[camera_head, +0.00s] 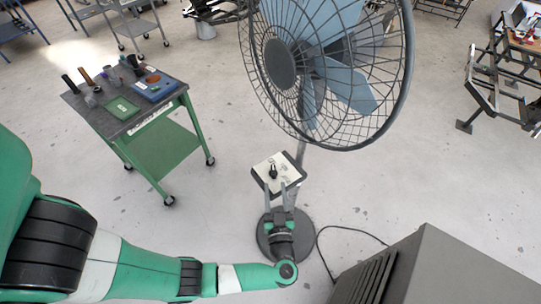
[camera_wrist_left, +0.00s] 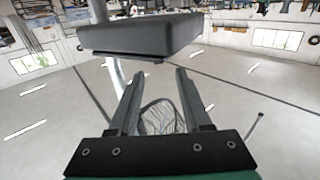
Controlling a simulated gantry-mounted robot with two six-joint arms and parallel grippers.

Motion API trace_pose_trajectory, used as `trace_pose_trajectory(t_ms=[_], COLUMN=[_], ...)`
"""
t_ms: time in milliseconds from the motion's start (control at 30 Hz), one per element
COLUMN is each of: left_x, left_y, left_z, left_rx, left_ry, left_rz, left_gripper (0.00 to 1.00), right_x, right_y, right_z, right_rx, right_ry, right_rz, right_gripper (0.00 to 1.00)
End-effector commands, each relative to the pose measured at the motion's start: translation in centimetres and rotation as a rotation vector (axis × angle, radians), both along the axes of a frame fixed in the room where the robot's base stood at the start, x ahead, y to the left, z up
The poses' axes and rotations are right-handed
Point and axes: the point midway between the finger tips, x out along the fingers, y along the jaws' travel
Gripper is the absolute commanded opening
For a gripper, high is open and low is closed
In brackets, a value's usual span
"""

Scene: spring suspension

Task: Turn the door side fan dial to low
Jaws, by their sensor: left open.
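The fan (camera_head: 330,60) stands on a pole with a round dark base (camera_head: 262,238). A small box with a pale top panel (camera_head: 288,167) is fixed to the pole, and a black dial (camera_head: 272,171) stands on that panel. The dial's setting marks are too small to read. My left gripper (camera_head: 277,187) is open and empty at the near edge of the box, just short of the dial. In the left wrist view, my open fingers (camera_wrist_left: 155,80) point toward the grey box (camera_wrist_left: 140,36), with nothing between the tips. The dial is not visible there.
A green cart (camera_head: 165,150) with a dark top holding tools and trays stands at the left. A large grey cabinet (camera_head: 430,265) stands at the lower right.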

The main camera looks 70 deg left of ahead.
Motion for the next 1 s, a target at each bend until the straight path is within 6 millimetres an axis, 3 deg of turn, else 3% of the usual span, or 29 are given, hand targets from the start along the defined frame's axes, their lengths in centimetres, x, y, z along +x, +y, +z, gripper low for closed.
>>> trace_pose_trajectory(t_ms=[267,600,733,1000], left_x=[0.3,2.3,2.9,3.3], left_y=[1.3,8.3,10.2,11.1], left_z=[-0.1,-0.1,0.0,0.2], left_rx=[-0.002,-0.001,0.0,0.0], left_ry=[0.001,-0.002,-0.001,-0.001], left_rz=[0.004,0.006,0.004,-0.001], left_gripper=[0.49,0.49,0.49,0.49], right_x=[0.0,0.0,0.0,0.0], right_y=[-0.1,-0.1,-0.1,-0.1], right_z=[-0.1,-1.6,-2.1,-2.2], right_rx=[0.0,0.0,0.0,0.0], right_ry=[-0.002,-0.001,-0.001,-0.001], right_rz=[-0.003,-0.003,-0.003,-0.003], right_gripper=[0.5,0.5,0.5,0.5])
